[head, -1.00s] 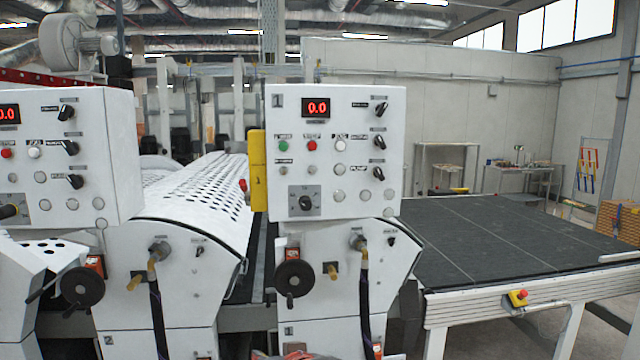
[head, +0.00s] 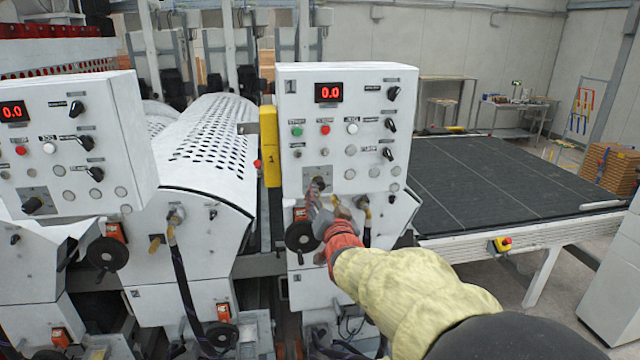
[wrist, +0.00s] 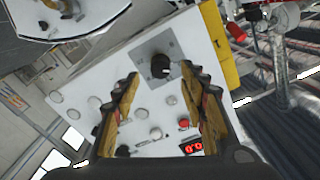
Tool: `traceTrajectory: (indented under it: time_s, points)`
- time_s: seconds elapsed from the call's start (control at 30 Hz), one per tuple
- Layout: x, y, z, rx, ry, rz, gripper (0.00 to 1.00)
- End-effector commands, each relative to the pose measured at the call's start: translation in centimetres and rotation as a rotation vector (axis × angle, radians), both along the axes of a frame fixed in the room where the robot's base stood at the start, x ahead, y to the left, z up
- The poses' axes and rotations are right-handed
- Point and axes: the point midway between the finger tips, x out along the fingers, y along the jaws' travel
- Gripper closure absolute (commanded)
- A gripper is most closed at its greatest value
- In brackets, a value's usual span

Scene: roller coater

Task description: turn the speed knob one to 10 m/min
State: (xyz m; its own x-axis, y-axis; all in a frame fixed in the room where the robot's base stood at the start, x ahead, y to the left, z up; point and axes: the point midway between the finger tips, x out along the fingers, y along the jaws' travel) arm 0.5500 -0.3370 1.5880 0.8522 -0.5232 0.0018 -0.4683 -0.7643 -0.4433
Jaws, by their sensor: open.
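The control panel marked 1 (head: 372,110) is a white box with a red display (head: 329,92) reading 0.0. Its speed knob (wrist: 160,66) is black on a grey square plate, low on the panel. In the head view the knob (head: 319,182) is partly covered by my gripper. My gripper (head: 328,205) is just below and in front of it. In the wrist view my gripper (wrist: 166,88) is open, with its two yellow-and-black fingers on either side and the knob between and just beyond the tips. I cannot tell whether they touch it.
A second panel (head: 75,140) with its own 0.0 display stands at the left. A yellow box (head: 269,146) is on panel 1's left side. A black handwheel (head: 301,237) and hoses are below the panel. A dark conveyor table (head: 500,185) spreads to the right.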

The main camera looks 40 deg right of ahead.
Motion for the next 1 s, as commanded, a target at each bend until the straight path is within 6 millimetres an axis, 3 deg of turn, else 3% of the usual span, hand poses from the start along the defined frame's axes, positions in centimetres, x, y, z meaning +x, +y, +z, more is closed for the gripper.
traceTrajectory:
  time_s: [0.4,0.8,1.0]
  points:
    - [4.4,-2.7,0.1,0.000,0.001,0.000,0.57]
    - [5.0,-3.0,0.0,0.000,0.001,0.000,0.57]
    - [5.0,-3.0,0.0,0.000,0.001,0.000,0.68]
